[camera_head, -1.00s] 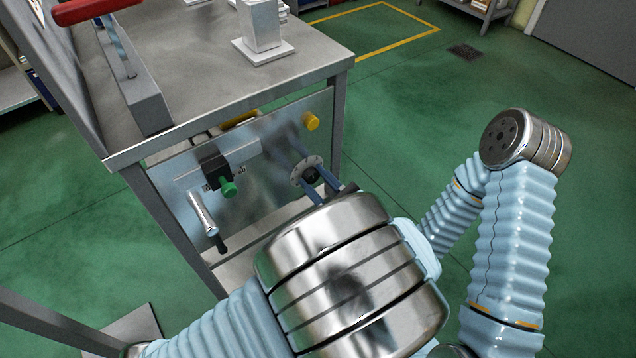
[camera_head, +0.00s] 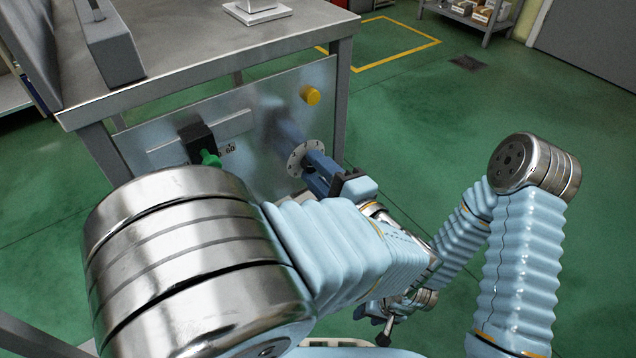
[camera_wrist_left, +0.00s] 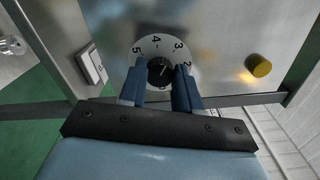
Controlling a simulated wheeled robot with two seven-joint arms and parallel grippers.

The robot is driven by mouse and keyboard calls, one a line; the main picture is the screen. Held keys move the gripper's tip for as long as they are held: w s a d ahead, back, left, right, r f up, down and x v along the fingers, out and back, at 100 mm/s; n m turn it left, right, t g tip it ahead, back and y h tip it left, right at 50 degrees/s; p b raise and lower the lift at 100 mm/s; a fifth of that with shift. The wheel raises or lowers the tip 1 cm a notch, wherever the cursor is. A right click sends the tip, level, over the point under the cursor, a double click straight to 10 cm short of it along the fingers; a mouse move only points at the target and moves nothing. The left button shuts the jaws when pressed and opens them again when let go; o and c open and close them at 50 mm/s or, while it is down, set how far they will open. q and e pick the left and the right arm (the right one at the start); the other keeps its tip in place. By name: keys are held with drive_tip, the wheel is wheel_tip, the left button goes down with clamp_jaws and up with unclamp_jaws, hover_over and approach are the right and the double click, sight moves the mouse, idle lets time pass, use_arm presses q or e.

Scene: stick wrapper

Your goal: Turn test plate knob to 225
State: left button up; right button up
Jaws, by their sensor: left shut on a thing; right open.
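The test plate knob is a small black knob (camera_wrist_left: 160,71) in the middle of a round white dial (camera_wrist_left: 153,44) with the numbers 5, 4, 3 and 2 in sight. A pale mark shows on the knob; I cannot read its exact setting. In the head view the dial (camera_head: 297,160) sits on the grey metal panel (camera_head: 262,110) under the table. My left gripper (camera_head: 310,165) reaches it from the front right. In the left wrist view its blue fingers (camera_wrist_left: 159,80) stand on both sides of the knob, shut on it. The lower dial is hidden.
The metal table (camera_head: 200,60) overhangs the panel. The green floor to the right is open.

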use_arm(q)
drive_tip(key=n+b, duration=0.2)
drive_tip(key=b, duration=0.1)
drive_tip(key=f+n+b, duration=0.1)
drive_tip(key=n+b, duration=0.2)
drive_tip(key=shift+n+b, duration=0.3)
drive_tip(key=shift+b, duration=0.1)
drive_tip(key=shift+r+n+b, duration=0.1)
drive_tip(key=shift+n+b, duration=0.55)
drive_tip(key=shift+n, duration=0.25)
drive_tip(key=n, duration=0.2)
drive_tip(key=shift+r+n+b, duration=0.15)
drive_tip(key=shift+n+b, duration=0.15)
drive_tip(key=shift+d+n, duration=0.1)
drive_tip(key=shift+n, duration=2.5)
drive_tip(key=o, duration=1.1)
drive_tip(key=shift+c, duration=0.2)
